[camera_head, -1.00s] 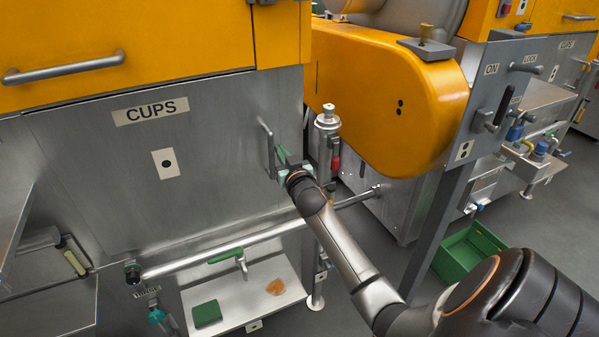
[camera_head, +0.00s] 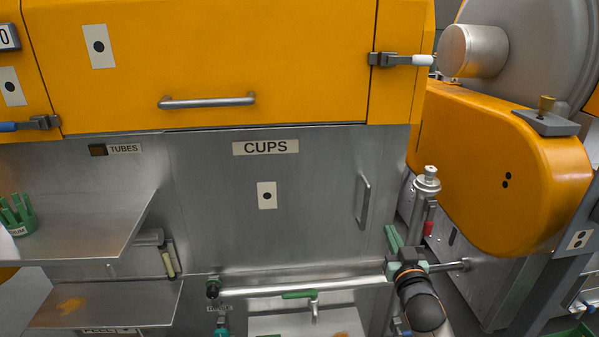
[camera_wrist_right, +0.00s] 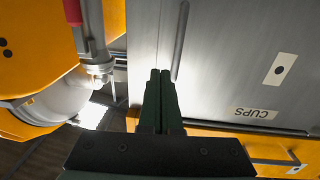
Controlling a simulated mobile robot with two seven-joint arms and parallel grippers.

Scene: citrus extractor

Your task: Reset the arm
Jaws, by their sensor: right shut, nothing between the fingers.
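My right gripper (camera_head: 393,242) comes up from the lower right in the head view, with green fingers. It is shut and empty, a little below and right of the vertical handle (camera_head: 363,202) on the grey CUPS door (camera_head: 215,200). In the right wrist view the shut green fingers (camera_wrist_right: 160,82) point at the grey panel, and the handle (camera_wrist_right: 180,40) shows just beyond their tips. I cannot tell the exact gap between fingers and handle. The CUPS label (camera_head: 265,148) is on the upper part of the door. My left gripper is not in view.
A yellow cover with a bar handle (camera_head: 207,101) is above the door. A metal post (camera_head: 427,182) and a rounded yellow housing (camera_head: 500,165) stand close on the right. A horizontal pipe (camera_head: 300,287) runs below. Steel shelves (camera_head: 85,215) jut out at the left.

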